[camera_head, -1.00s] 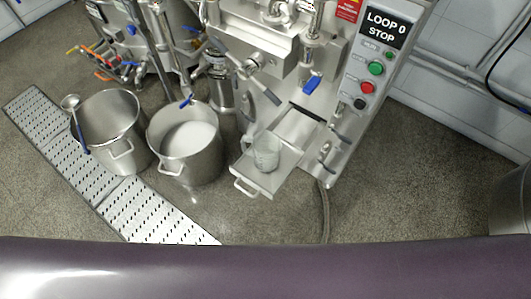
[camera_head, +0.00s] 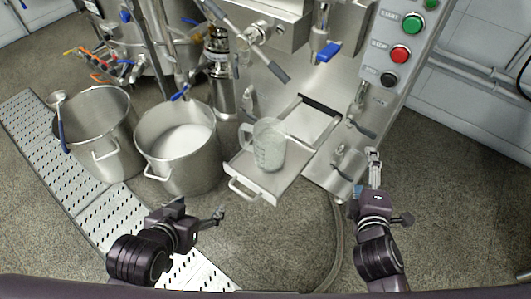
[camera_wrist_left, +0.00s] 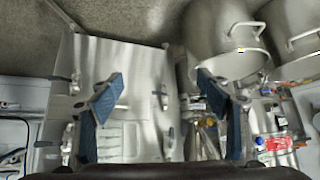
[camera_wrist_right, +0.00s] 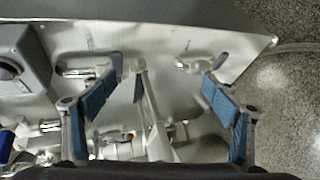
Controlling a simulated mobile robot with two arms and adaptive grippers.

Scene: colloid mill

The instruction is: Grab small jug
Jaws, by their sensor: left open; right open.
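The small jug (camera_head: 267,146), a clear measuring jug with a handle on its left side, stands upright on the pull-out metal tray (camera_head: 246,167) of the mill in the head view. My left gripper (camera_head: 203,212) is in front of the pots, to the lower left of the jug and apart from it. It is open and empty, and its spread fingers show in the left wrist view (camera_wrist_left: 160,88). My right gripper (camera_head: 371,170) is to the right of the jug, near the machine's side. It is open and empty in the right wrist view (camera_wrist_right: 155,85). I cannot make out the jug in either wrist view.
A steel pot with white contents (camera_head: 151,150) stands left of the tray. Another pot (camera_head: 84,104) with a ladle (camera_head: 62,125) is further left. The control panel (camera_head: 402,40) is at upper right. A hose (camera_head: 338,245) lies on the floor below the tray.

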